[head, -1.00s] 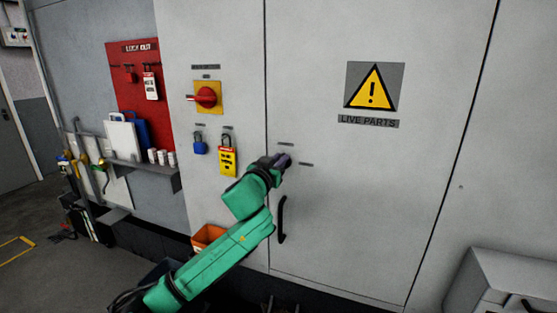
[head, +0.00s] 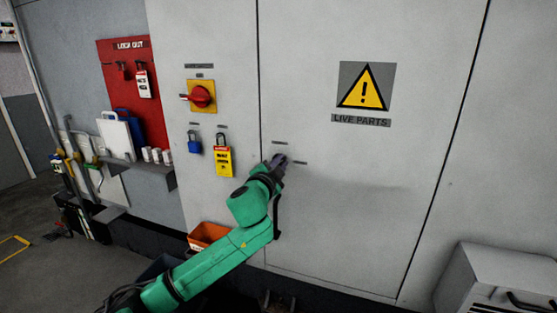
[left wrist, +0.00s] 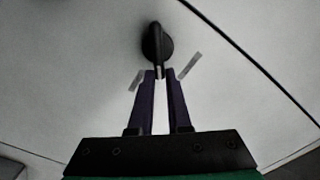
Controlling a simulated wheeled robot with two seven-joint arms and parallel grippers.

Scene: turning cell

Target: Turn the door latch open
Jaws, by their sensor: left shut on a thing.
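The door latch (left wrist: 157,40) is a dark lever on a round base on the pale grey cabinet door (head: 350,225). In the left wrist view its lower end lies between the fingertips. My left gripper (head: 279,162) is at the door, just right of the vertical seam. In the left wrist view its two purple fingers (left wrist: 160,76) are shut on the latch lever. In the head view the gripper hides most or all of the latch. Two small grey label strips sit beside it, one above (head: 280,143) and one to the right (head: 300,162). My right gripper is not in view.
A black door handle (head: 277,215) stands just below, partly behind my arm. Left of the seam are a red rotary switch (head: 201,96), a blue padlock (head: 194,142) and a yellow lockout tag (head: 223,160). A grey cabinet (head: 490,280) stands at lower right.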

